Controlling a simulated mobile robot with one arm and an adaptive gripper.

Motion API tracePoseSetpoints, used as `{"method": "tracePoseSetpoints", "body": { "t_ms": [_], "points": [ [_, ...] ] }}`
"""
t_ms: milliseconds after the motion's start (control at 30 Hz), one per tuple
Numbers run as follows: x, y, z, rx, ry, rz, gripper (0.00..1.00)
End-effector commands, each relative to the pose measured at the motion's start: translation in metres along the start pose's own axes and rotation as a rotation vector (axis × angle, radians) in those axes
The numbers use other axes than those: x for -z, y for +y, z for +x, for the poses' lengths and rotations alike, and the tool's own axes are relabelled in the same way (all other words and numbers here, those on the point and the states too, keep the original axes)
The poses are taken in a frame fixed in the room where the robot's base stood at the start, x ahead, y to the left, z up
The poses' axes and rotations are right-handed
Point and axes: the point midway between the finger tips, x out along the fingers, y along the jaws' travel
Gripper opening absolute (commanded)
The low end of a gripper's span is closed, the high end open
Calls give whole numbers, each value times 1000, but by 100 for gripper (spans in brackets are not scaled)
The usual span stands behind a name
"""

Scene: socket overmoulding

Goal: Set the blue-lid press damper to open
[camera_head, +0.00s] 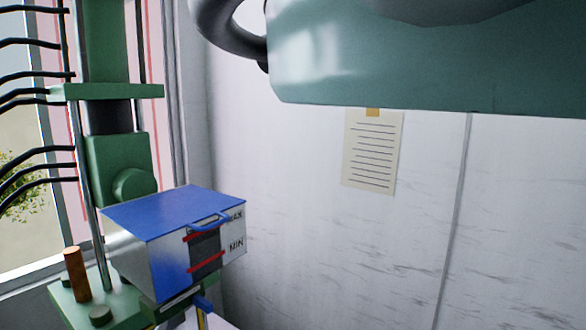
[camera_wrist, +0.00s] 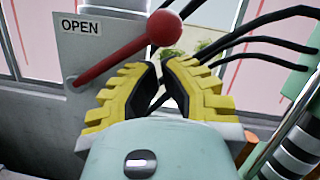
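In the wrist view a red lever (camera_wrist: 118,58) with a round red knob (camera_wrist: 164,28) slants up and right from its pivot on a grey plate (camera_wrist: 105,20). The plate's OPEN label (camera_wrist: 80,26) sits above the pivot, left of the lever. My gripper (camera_wrist: 160,64) has yellow fingers with black pads; a narrow gap shows between the tips, with nothing held. The tips appear just below the knob; I cannot tell whether they touch it. In the head view the blue-lid box (camera_head: 172,208) is on the green press (camera_head: 115,165); the lever and my gripper are not visible there.
Several black cables (camera_wrist: 270,20) run at the upper right of the wrist view, beside a green and metal column (camera_wrist: 292,150). In the head view, an orange-brown cylinder (camera_head: 76,274) stands on the press base. A note (camera_head: 372,150) hangs on the white wall. My teal arm covers the top right.

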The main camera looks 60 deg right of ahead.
Motion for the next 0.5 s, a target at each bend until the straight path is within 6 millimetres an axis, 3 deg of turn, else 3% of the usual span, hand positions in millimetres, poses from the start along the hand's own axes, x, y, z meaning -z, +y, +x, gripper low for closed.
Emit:
{"method": "tracePoseSetpoints", "body": {
  "t_ms": [500],
  "points": [
    [-5,-3,3,4,-6,-2,0]
  ]
}}
